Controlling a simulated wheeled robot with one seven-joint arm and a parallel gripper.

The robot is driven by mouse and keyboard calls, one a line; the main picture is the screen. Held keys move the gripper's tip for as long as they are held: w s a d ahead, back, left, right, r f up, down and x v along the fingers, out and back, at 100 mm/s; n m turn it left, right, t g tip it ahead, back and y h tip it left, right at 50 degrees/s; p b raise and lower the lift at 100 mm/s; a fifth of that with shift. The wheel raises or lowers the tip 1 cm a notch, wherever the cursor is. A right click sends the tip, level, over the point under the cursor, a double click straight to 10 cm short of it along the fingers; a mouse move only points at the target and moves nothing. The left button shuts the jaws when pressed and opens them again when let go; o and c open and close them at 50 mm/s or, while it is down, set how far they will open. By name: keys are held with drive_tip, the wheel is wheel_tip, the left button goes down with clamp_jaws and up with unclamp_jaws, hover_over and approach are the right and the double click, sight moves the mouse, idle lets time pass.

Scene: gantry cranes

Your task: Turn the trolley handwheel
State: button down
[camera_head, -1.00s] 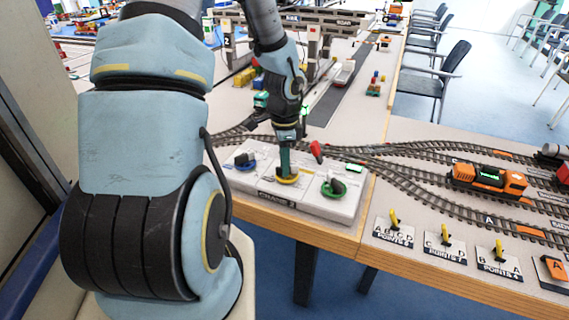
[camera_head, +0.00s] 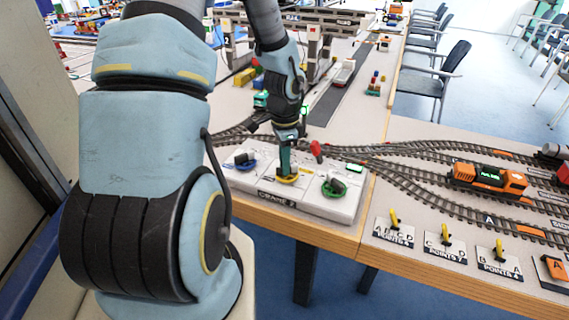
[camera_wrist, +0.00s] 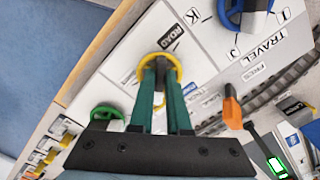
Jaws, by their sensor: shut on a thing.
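A pale control panel (camera_head: 310,205) marked "CRANE 2" sits at the table's front edge. It carries a blue handwheel (camera_head: 245,163), a yellow handwheel (camera_head: 290,181) and a green handwheel (camera_head: 334,189). My gripper (camera_head: 285,172) points down at the yellow handwheel in the middle. In the wrist view, my green fingers (camera_wrist: 161,66) are shut on the yellow handwheel (camera_wrist: 142,70) at its dark central grip. The fingers hide part of the wheel and its label. The blue handwheel (camera_wrist: 226,14) lies beside the "TRAVEL" label; the green handwheel (camera_wrist: 105,112) is on the other side.
Tracks with an orange locomotive (camera_head: 488,178) lie to the right. Yellow points levers (camera_head: 446,235) line the front edge. Gantry cranes stand behind.

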drive_tip(key=n, duration=0.5)
drive_tip(key=shift+s+d+b, duration=0.1)
drive_tip(key=shift+s+b, duration=0.05)
drive_tip(key=shift+b, duration=0.15)
drive_tip(key=shift+s+d+n, duration=0.1)
drive_tip(key=shift+n, duration=2.4)
drive_tip(key=c, duration=0.9)
unclamp_jaws()
wheel_tip(320, 180, up, 11)
drive_tip(key=shift+f+b, duration=0.1)
drive_tip(key=shift+b, duration=0.7)
